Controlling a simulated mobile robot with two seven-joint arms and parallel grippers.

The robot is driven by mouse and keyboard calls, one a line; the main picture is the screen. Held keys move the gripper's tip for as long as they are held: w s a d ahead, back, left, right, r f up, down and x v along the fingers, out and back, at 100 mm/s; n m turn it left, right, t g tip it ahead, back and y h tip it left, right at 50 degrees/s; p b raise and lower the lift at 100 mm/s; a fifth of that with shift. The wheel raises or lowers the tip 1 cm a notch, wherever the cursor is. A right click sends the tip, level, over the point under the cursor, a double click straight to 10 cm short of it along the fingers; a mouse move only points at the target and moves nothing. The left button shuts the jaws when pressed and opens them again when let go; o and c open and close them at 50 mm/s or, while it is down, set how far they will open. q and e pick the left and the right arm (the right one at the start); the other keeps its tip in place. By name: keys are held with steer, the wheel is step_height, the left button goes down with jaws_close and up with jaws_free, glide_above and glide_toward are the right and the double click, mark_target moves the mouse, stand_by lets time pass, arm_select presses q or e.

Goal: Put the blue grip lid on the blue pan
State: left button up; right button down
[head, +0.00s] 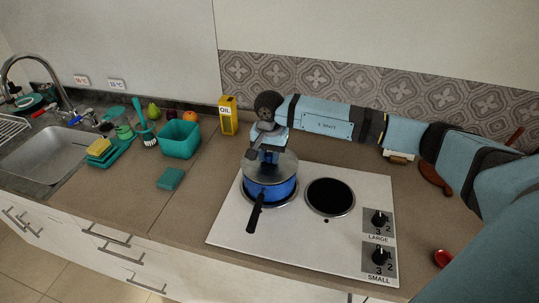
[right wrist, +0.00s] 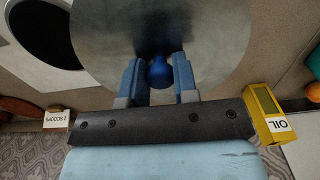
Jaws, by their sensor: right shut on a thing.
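The blue pan (head: 271,190) with a black handle stands on the left burner of the white stove. The lid (head: 283,167), a grey see-through disc, lies over the pan's top; I cannot tell whether it is fully seated on the rim. It also fills the top of the right wrist view (right wrist: 110,50). My right gripper (head: 268,150) comes down from above and is shut on the lid's blue grip (right wrist: 159,71), with a finger on each side of it. The gripper hides the back of the lid in the head view. My left gripper is not in view.
The stove (head: 300,235) has an empty right burner (head: 330,197) and two knobs at its right. A yellow oil box (head: 228,116) stands behind left. A teal bin (head: 180,139) and a teal sponge (head: 170,179) are at left, near the sink (head: 45,155).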

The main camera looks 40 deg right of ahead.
mark_target(269, 155)
steer(key=c, duration=0.9)
jaws_free()
steer(key=shift+r, duration=0.1)
steer(key=shift+r+p, duration=0.25)
steer(key=shift+p, duration=0.25)
steer(key=shift+r+p, duration=0.45)
steer(key=shift+p, duration=0.05)
step_height(269, 155, up, 12)
steer(key=b, duration=0.3)
steer(key=shift+f, duration=0.2)
